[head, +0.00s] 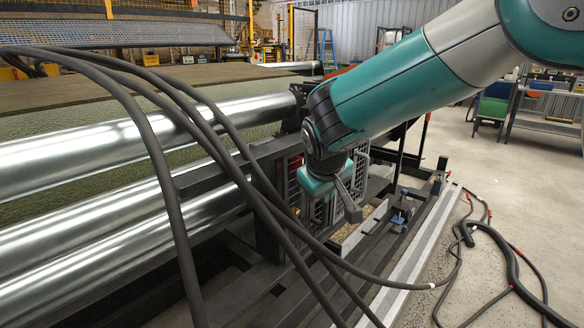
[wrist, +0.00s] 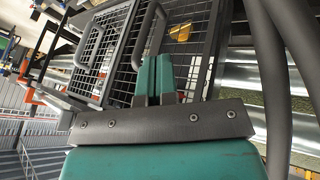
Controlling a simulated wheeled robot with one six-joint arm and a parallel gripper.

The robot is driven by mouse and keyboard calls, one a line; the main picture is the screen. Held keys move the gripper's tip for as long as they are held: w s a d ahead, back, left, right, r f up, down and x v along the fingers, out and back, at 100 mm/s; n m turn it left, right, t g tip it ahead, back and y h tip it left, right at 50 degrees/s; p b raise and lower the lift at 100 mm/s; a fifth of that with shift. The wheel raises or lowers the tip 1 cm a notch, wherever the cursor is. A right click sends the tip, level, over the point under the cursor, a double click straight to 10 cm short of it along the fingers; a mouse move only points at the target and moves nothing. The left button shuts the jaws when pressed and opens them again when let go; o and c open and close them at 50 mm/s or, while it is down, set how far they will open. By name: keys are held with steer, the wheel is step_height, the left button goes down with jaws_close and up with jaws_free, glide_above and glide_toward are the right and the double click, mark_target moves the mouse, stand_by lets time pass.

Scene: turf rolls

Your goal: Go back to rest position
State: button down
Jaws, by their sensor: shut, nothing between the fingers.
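My gripper (wrist: 155,72) shows in the wrist view, its two teal fingers together with no gap and nothing between them. They point towards black wire-mesh panels (wrist: 187,62) with grey handles (wrist: 149,30); one handle appears right at the fingertips, but whether they touch cannot be told. In the head view my teal and grey arm reaches in from the upper right, and its wrist hangs beside the machine's frame. The fingertips are hard to make out there.
Long shiny metal rollers (head: 90,140) and a dark frame fill the left. Thick black cables (head: 150,125) arch across the foreground, and more cables (head: 510,260) lie on the floor. Open concrete floor (head: 480,170) is at the right, with a low rack (head: 550,105) behind.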

steer(key=s+d+r+n+g+y, duration=0.1)
steer(key=s+d+r+g+y, duration=0.15)
steer(key=s, duration=1.35)
steer(key=s+d+r+g+y, duration=0.1)
steer(key=s+g+y, duration=0.2)
steer(key=s, duration=1.2)
step_height(320, 180, up, 14)
steer(key=s+p, duration=0.1)
steer(key=p, duration=1.3)
steer(key=shift+r+p, duration=0.15)
steer(key=shift+p, duration=0.25)
steer(key=shift+g, duration=0.25)
